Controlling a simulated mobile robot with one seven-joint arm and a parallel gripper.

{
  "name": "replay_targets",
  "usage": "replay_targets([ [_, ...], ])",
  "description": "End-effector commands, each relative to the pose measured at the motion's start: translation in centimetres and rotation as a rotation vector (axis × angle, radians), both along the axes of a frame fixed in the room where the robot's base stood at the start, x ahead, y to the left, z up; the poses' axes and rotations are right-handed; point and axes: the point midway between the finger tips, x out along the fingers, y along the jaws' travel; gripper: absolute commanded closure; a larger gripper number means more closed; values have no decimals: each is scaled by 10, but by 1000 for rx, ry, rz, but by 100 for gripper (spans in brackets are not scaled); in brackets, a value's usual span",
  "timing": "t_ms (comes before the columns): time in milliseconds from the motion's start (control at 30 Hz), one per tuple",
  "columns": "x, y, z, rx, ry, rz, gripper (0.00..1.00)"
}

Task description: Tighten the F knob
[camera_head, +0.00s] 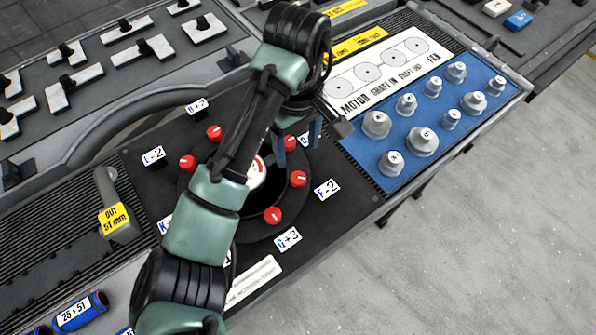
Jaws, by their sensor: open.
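The F knob (297,179) is a small red knob with a white mark, on the right side of a round dark dial plate (245,228). The white label reading F -2 (327,189) lies just to its right. My gripper (297,142) is open, with its blue fingers pointing down above the upper right of the dial. It is above and slightly left of the F knob in the picture and appears apart from it. Another red knob (290,143) shows beside the fingers. My arm hides part of the dial and its red-and-white centre.
More red knobs ring the dial, including one (272,215) near the G +3 label (288,238). A blue tray (400,172) with several metal knobs stands right. A grey handle (117,205) tagged OUT is at left. Open floor lies lower right.

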Motion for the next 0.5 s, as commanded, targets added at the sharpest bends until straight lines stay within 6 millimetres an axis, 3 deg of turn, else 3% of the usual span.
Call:
replay_targets([
  [33,-1,-1,-17,-3,3,0,27],
  [200,0,-2,-52,-4,-1,-2,27],
  [500,0,-1,-93,-2,-3,-2,27],
])
